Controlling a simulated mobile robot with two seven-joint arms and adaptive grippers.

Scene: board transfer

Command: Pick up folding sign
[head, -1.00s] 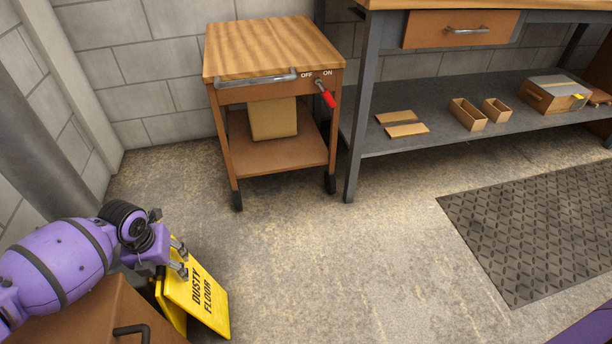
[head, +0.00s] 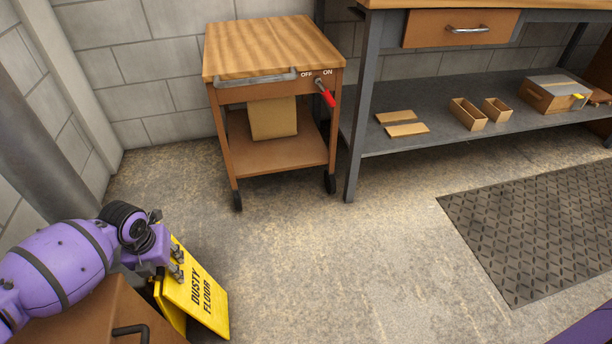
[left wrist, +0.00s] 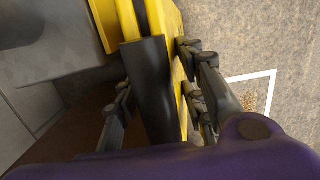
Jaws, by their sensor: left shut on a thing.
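The yellow folding sign (head: 200,293) reads "DUSTY FLOOR" and stands on the floor at the lower left in the head view, its two panels spread a little at the bottom. My left gripper (head: 176,262) is shut on its upper part. In the left wrist view the fingers (left wrist: 155,95) lie on both sides of the sign's top, with yellow panels (left wrist: 172,40) and a black strip between them. The sign's foot is partly hidden behind a brown cabinet. My right gripper is not in view.
The brown cabinet (head: 95,315) with a dark handle stands close beside the sign. A wooden-topped cart (head: 275,50) stands behind, next to a workbench with a grey lower shelf (head: 450,115). A dark mat (head: 540,235) lies at right. The middle floor is clear.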

